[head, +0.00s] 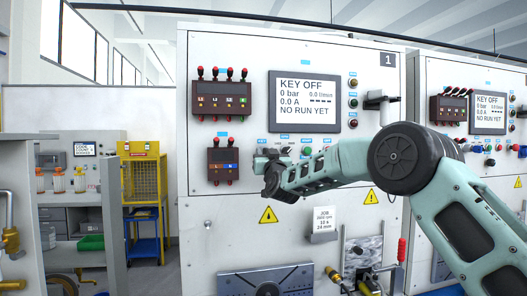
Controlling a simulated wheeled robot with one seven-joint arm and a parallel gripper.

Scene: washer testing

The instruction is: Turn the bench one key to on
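Bench one (230,50) is the tall white panel marked 1. Its screen (304,101) reads KEY OFF, 0 bar, 0.0 A and NO RUN YET. My gripper (264,164) is in front of the panel's lower middle, left of and below the screen, by a row of small blue-labelled controls. I cannot make out the key itself; my gripper and wrist cover part of this row. The fingers are small and dark, and I cannot tell whether they are apart, hold anything or touch the panel.
Two dark red terminal boxes (221,99) are left of the screen. Several buttons (353,103) and a dark bracket (377,101) are right of it. A card (323,219) and a clamp fixture (363,262) are below my arm. A yellow cage (142,179) stands at left.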

